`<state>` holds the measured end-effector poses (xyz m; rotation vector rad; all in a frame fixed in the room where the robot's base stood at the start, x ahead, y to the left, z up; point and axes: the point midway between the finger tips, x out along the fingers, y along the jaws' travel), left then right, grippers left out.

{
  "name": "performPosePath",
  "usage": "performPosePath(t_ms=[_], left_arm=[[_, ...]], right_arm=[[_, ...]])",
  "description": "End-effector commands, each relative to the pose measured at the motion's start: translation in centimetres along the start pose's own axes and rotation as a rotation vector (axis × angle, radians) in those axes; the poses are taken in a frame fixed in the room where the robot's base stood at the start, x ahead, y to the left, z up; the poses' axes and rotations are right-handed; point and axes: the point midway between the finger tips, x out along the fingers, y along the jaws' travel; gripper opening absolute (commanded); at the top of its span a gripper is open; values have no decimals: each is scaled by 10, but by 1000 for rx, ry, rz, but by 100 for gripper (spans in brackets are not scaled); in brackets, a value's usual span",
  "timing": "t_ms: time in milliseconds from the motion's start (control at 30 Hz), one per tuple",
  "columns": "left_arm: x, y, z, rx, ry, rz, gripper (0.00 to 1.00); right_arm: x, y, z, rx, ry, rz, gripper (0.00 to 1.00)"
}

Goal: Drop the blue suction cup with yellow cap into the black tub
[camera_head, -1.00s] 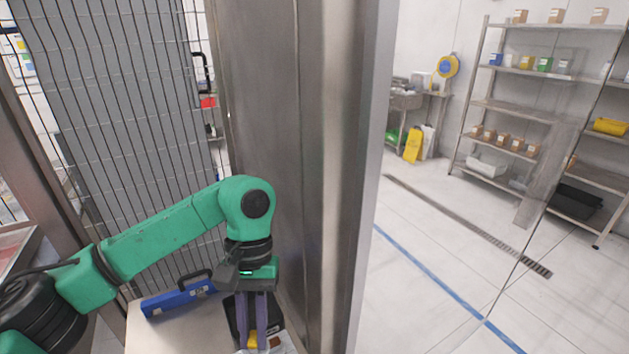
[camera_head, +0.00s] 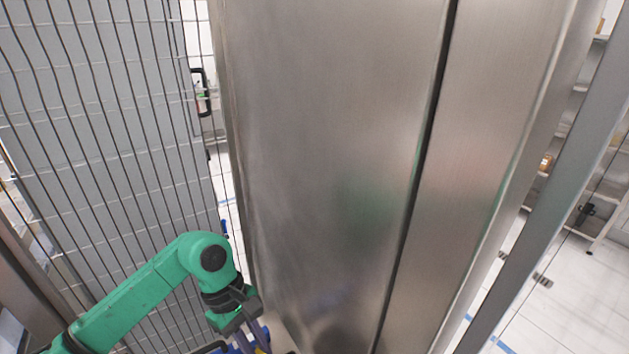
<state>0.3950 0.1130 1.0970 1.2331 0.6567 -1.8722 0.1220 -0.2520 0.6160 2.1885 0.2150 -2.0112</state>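My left gripper (camera_head: 254,342) hangs at the bottom edge, left of centre, at the end of my green arm. Its purple fingers point down and their tips are cut off by the frame, so I cannot see whether they are open or hold anything. The blue suction cup with yellow cap is not visible. The black tub cannot be made out either. My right gripper is out of view.
A tall steel column (camera_head: 330,170) fills the middle, close to the right of my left gripper. A wire mesh fence (camera_head: 110,150) stands behind my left arm. A pale work surface (camera_head: 280,335) shows only a sliver at the bottom. Shelving is beyond, far right.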

Motion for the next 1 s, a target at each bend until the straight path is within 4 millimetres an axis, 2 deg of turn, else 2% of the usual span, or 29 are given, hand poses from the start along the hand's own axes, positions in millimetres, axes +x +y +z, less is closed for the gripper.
performPosePath(t_ms=[133, 300, 467, 667, 700, 767, 1000], left_arm=[[22, 0, -8, 3, -2, -3, 0], [43, 0, -17, 4, -2, -3, 0], [51, 0, -20, 6, 0, -2, 0], [50, 0, -20, 7, 0, -2, 0], [50, 0, -20, 7, 0, -2, 34], [50, 0, -20, 7, 0, -2, 54], [50, 0, -20, 7, 0, -3, 54]], right_arm=[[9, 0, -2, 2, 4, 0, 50], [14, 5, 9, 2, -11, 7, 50], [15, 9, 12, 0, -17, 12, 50], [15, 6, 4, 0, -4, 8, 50], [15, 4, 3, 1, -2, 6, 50], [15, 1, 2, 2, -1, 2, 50], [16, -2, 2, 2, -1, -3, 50]])
